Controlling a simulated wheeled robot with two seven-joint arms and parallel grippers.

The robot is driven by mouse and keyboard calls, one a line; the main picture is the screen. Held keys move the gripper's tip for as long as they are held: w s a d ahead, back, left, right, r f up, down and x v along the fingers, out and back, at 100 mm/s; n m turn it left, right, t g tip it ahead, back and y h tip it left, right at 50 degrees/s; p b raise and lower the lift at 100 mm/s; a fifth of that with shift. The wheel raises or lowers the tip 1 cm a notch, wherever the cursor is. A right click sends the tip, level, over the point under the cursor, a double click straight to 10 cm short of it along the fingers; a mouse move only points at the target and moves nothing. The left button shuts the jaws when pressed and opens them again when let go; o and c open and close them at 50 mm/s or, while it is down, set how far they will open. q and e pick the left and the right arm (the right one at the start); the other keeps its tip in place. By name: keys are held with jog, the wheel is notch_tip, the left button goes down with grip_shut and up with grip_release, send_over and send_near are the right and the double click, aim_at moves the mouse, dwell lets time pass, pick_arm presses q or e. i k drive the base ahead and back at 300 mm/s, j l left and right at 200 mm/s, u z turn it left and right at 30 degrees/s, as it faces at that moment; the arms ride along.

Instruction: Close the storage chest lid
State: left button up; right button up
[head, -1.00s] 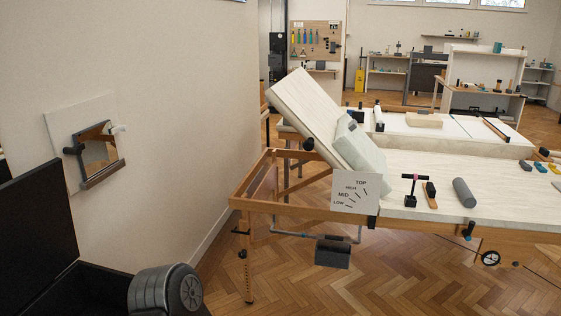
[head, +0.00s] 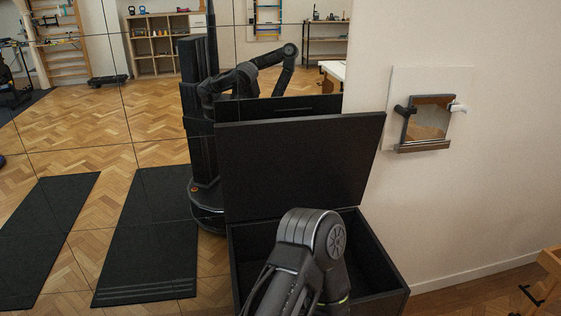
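The storage chest (head: 378,308) is a black box at the lower centre of the head view. Its lid (head: 300,160) stands up open at the back, tilted slightly, and the dark inside shows. One of my arms rises from the bottom edge in front of the chest, its thick joint covering part of the opening and front. Neither gripper shows, and I cannot tell where they are relative to the lid.
A mirrored wall (head: 95,110) behind and left of the chest reflects my body, the room and dark mats. A pale wall (head: 440,210) with a small framed panel (head: 428,120) is on the right. A wooden frame (head: 548,275) stands at the lower right.

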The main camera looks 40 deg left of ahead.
aim_at(268, 168)
jog(key=i+u, duration=0.25)
jog(key=u, duration=0.2)
jog(key=i+u, duration=0.2)
jog(key=u, duration=0.3)
jog(key=i+l+u, duration=0.2)
jog(key=u, duration=0.25)
jog(key=i+l+u, duration=0.15)
jog(key=u, duration=0.35)
